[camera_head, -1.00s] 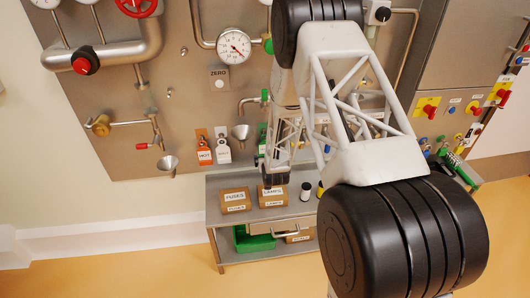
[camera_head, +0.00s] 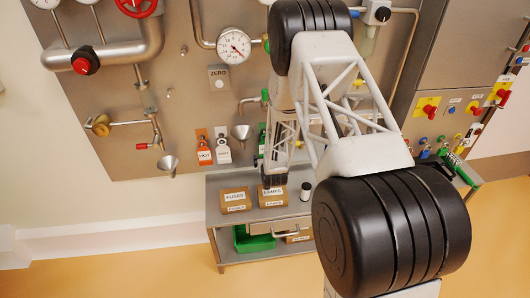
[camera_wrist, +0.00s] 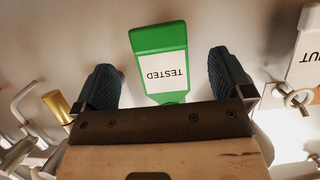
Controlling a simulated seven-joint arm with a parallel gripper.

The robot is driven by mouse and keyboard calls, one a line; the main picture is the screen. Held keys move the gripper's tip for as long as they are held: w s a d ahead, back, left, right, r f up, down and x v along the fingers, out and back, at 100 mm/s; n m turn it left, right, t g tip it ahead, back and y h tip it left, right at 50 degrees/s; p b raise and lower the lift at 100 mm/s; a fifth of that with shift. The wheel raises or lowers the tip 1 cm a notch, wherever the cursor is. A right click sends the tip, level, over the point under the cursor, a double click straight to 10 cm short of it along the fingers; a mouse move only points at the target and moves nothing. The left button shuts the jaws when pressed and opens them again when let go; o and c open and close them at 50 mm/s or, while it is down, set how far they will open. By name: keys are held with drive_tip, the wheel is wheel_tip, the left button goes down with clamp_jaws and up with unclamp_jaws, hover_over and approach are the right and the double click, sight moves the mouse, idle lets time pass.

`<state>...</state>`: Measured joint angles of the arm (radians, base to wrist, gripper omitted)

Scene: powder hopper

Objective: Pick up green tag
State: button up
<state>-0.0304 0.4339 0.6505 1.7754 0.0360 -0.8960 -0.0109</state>
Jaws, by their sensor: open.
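The green tag (camera_wrist: 158,42), with a white label reading TESTED upside down, shows upper middle in the wrist view. My gripper (camera_wrist: 164,78) is open, with one dark ridged finger on each side of the tag. Gaps show between the tag and both fingers, so it is not held. In the head view a sliver of the green tag (camera_head: 262,137) shows on the panel beside my arm. My own arm hides most of it there, and the fingertips cannot be made out.
A white tag (camera_wrist: 306,58) hangs to the right in the wrist view, near a metal ring. A brass piece (camera_wrist: 57,105) is at the left. In the head view, an orange tag (camera_head: 203,152) and a funnel (camera_head: 241,132) are left of my arm. A cart (camera_head: 213,215) with boxes stands below.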

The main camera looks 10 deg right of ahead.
drive_tip(key=shift+w, duration=0.25)
drive_tip(key=shift+x, duration=2.55)
drive_tip(key=shift+f, duration=0.1)
drive_tip(key=shift+c, duration=0.5)
drive_tip(key=c, duration=0.9)
drive_tip(key=shift+r, duration=0.2)
drive_tip(key=shift+r, duration=0.45)
drive_tip(key=shift+s+r, duration=0.1)
drive_tip(key=shift+r, duration=0.05)
drive_tip(key=s, duration=1.7)
drive_tip(key=shift+s, duration=0.4)
